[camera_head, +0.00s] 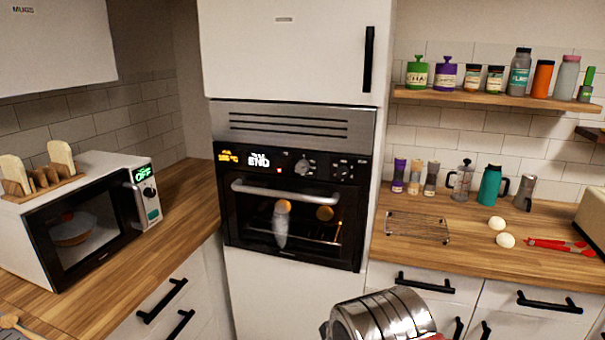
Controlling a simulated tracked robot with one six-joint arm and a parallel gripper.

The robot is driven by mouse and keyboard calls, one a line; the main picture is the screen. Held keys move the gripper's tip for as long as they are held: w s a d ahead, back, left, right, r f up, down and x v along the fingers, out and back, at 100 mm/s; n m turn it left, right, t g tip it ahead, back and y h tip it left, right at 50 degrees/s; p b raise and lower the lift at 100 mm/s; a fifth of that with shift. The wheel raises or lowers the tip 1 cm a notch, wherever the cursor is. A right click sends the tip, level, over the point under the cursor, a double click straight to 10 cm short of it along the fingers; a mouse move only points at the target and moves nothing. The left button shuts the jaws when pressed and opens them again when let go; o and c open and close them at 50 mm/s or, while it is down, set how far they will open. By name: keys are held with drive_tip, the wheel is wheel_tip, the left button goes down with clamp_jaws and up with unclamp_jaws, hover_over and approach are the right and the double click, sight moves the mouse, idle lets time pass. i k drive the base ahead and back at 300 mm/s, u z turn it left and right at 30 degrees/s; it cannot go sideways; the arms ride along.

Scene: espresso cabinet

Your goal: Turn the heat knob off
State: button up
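The black built-in oven (288,218) stands in a tall white cabinet in the middle of the camera_head view. Its control panel carries two round knobs: a left knob (305,166) and a right knob (342,171). Their markings are too small to read, so I cannot tell which is the heat knob. The panel shows an orange display (228,157), white text like "END" and a small red light. The oven door is shut, with a silver handle (284,189). My gripper is not in view.
A ribbed metal cylinder (385,314) fills the bottom centre; I cannot tell whether it is part of my arm. A microwave (85,215) stands on the left counter. A wire rack (417,226), white balls and red tongs lie on the right counter. No object blocks the knobs.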

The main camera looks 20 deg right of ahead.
sight(301, 168)
drive_tip(key=k, duration=1.25)
drive_tip(key=u, duration=0.25)
drive_tip(key=i, duration=0.4)
drive_tip(key=u, duration=0.65)
drive_tip(key=i, duration=1.5)
drive_tip(key=z, duration=0.6)
drive_tip(key=i, duration=0.6)
drive_tip(key=z, duration=0.35)
